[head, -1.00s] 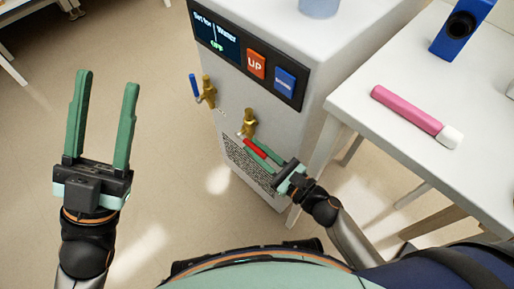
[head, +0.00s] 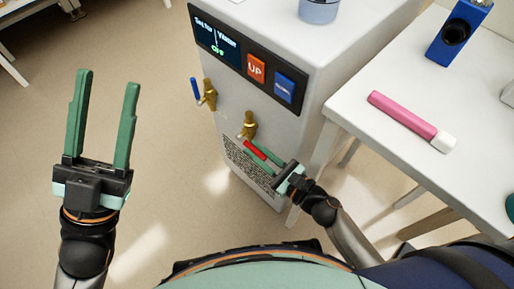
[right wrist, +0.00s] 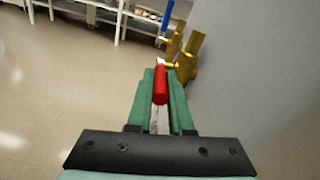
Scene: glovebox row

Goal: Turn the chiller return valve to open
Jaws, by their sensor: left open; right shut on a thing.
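The chiller (head: 268,130) is a white-grey cabinet with a display and two brass valves on its front. The valve with the red handle (head: 254,150) is the lower right one; its brass body (head: 248,124) also shows in the right wrist view (right wrist: 187,62). The other valve (head: 208,95) has a blue handle (head: 195,90) pointing up. My right gripper (head: 262,158) is shut on the red handle, which lies between its green fingers in the right wrist view (right wrist: 160,85). I cannot tell which valve is the return. My left gripper (head: 103,95) is open and empty, left of the chiller.
The panel has an orange UP button (head: 256,68) and a blue button (head: 284,86). A white table (head: 400,170) stands right of the chiller, with a pink tube (head: 402,115) and a blue device (head: 458,35).

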